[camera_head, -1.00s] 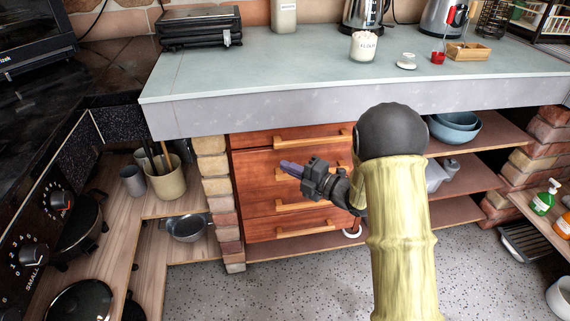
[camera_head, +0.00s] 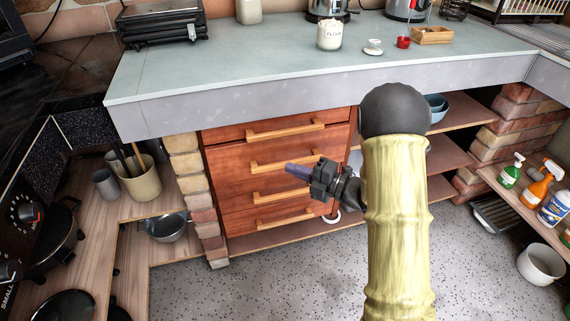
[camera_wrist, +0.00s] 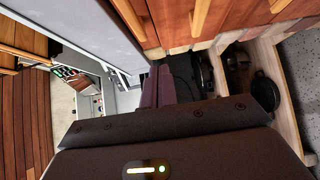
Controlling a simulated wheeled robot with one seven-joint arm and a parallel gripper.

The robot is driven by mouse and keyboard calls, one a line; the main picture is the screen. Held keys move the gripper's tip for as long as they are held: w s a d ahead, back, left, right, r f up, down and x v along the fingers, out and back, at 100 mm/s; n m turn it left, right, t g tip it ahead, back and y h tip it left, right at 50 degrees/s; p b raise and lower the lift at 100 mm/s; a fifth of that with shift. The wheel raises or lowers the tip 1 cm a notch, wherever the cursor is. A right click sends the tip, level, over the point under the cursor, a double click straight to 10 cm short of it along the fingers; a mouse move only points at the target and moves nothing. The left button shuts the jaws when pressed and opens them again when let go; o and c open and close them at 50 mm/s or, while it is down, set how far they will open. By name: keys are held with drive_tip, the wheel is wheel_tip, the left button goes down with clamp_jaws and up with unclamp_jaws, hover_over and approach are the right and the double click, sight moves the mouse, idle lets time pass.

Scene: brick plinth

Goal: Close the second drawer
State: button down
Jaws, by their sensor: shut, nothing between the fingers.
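A wooden drawer unit with red-brown fronts and light bar handles stands under the counter in the head view. Its second drawer (camera_head: 228,168) from the top has a long bar handle (camera_head: 265,166); I cannot tell how far its front stands out from the others. My gripper (camera_head: 289,168) is shut and empty, pointing left in front of the second drawer's handle, partly covering its right part. Contact with the handle is unclear. In the wrist view the gripper's purple fingers (camera_wrist: 158,88) lie together, with drawer handles (camera_wrist: 130,20) above them.
The grey counter (camera_head: 230,75) overhangs the drawers and holds a flour jar (camera_head: 329,36). A brick pillar (camera_head: 192,180) borders the drawers on the left. Open shelves (camera_head: 455,155) with bowls are on the right. The speckled floor (camera_head: 260,275) in front is clear.

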drive_tip(key=b, duration=0.1)
drive_tip(key=d, duration=0.1)
drive_tip(key=d+b, duration=0.1)
drive_tip(key=shift+w+d+f+b, duration=0.25)
drive_tip(key=shift+w+f+b, duration=0.1)
drive_tip(key=b, duration=0.2)
approach(257, 144)
drive_tip(key=s+a, duration=0.2)
drive_tip(key=a, duration=0.1)
drive_tip(key=w, duration=0.1)
drive_tip(key=w+a+b, duration=0.1)
drive_tip(key=w, duration=0.1)
drive_tip(key=shift+w+a+f, duration=0.15)
drive_tip(key=shift+w+a, duration=0.15)
drive_tip(key=shift+a, duration=0.1)
drive_tip(key=shift+w+a+b, duration=0.15)
drive_tip(key=shift+w+b, duration=0.15)
drive_tip(key=shift+w, duration=0.3)
